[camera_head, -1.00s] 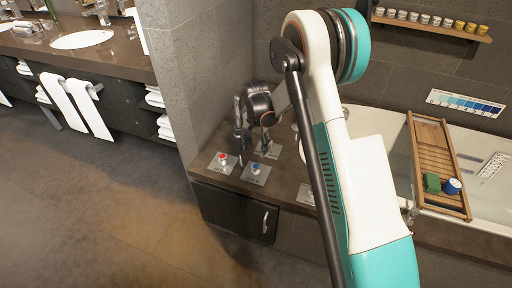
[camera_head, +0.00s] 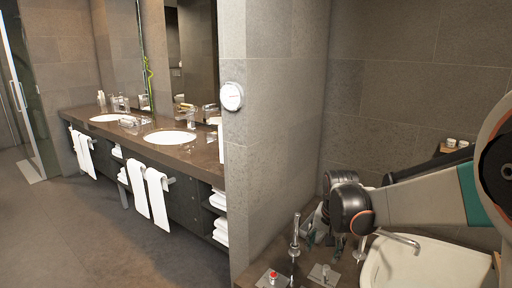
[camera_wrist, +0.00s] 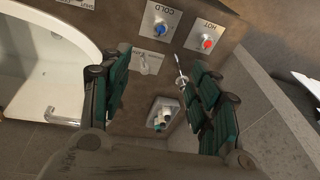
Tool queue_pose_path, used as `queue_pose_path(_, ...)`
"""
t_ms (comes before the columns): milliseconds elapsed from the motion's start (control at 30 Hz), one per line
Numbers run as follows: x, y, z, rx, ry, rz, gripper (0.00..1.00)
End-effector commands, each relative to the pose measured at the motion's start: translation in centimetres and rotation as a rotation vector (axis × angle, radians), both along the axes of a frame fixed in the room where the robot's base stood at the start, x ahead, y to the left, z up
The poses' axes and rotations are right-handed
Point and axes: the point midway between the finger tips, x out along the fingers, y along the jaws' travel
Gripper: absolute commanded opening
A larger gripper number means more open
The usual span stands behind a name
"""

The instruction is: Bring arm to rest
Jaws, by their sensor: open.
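My gripper (camera_wrist: 158,100) is open in the wrist view, with dark green pads on both sides and nothing held between them. In the head view my arm reaches in from the right, and the gripper hangs over the brown tub-side counter, its fingers partly hidden. The wrist view looks down on the counter (camera_wrist: 135,112). A blue button marked COLD (camera_wrist: 160,29) and a red button marked HOT (camera_wrist: 207,43) lie beyond the fingers. The red button (camera_head: 272,276) also shows at the bottom of the head view.
A small tray (camera_wrist: 146,126) with little containers lies below the fingers. A slim chrome fitting (camera_wrist: 180,72) is close to the right finger. The bathtub (camera_head: 405,262) is at right. A grey tiled wall (camera_head: 275,150) divides the counter from the sink vanity (camera_head: 192,150). The left floor is clear.

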Motion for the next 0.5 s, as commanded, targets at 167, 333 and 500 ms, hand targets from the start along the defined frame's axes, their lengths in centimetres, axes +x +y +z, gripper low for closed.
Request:
queue_pose_path(167, -4.1, 0.0, 4.0, -0.02, -0.063, 0.08, 0.56)
queue_pose_path(333, -8.0, 0.1, 6.9, -0.044, -0.122, 0.157, 0.56)
queue_pose_path(500, -12.0, 0.1, 8.9, -0.073, -0.182, 0.233, 0.56)
